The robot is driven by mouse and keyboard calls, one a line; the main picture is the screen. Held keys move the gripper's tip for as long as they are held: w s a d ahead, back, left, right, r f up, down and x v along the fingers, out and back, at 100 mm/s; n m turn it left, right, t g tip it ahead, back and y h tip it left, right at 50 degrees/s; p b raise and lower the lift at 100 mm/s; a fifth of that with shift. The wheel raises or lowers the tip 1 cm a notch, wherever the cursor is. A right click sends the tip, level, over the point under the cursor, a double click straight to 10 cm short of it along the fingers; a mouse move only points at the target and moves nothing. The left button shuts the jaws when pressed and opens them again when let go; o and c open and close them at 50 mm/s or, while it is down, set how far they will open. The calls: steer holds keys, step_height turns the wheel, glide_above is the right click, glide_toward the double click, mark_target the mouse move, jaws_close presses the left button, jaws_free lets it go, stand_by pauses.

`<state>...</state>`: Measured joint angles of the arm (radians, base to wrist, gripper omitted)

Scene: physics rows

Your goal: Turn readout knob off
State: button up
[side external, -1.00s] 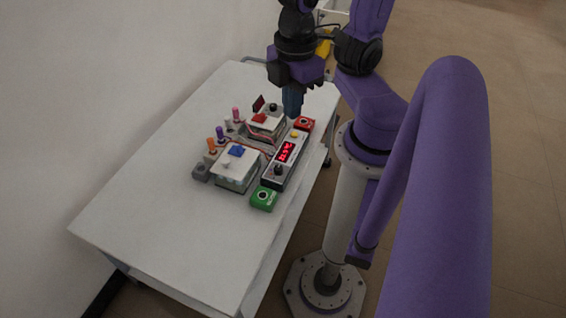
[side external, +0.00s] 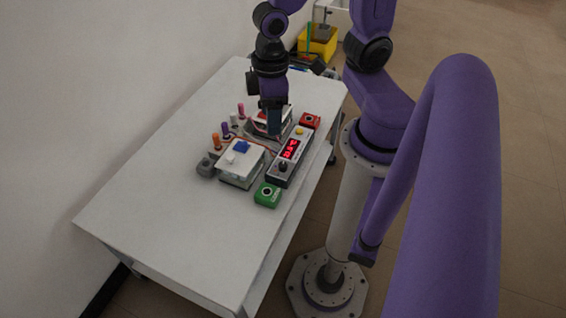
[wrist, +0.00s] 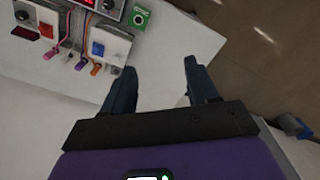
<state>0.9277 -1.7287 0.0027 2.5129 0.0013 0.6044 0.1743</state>
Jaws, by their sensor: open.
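The readout box (side external: 298,140) is a long grey box with lit red digits (side external: 290,149), a yellow button and a black knob (side external: 283,167) at its near end. In the wrist view the digits and the knob (wrist: 108,5) show at the top edge, partly cut off. My gripper (side external: 271,130) points down in the side view, in front of the red-switch box, left of the readout box. In the wrist view my gripper (wrist: 160,78) has its two fingers wide apart, with nothing between them. The knob lies beyond the fingers, up and to the left there.
A green button box (side external: 267,195) stands at the near end of the readout box, and a red one (side external: 310,121) at its far end. A white box with a blue switch (side external: 241,147) stands left, beside several coloured plugs. The near part of the white table (side external: 175,225) is clear.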

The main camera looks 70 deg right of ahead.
steer(key=w+d+f+m, duration=0.5)
steer(key=d+f+m, duration=0.2)
steer(key=f, duration=0.2)
steer(key=m, duration=0.8)
glide_above(283, 165)
step_height(283, 165, down, 9)
steer(key=shift+n, duration=0.3)
steer(key=shift+f, duration=8.6)
steer(key=c, duration=1)
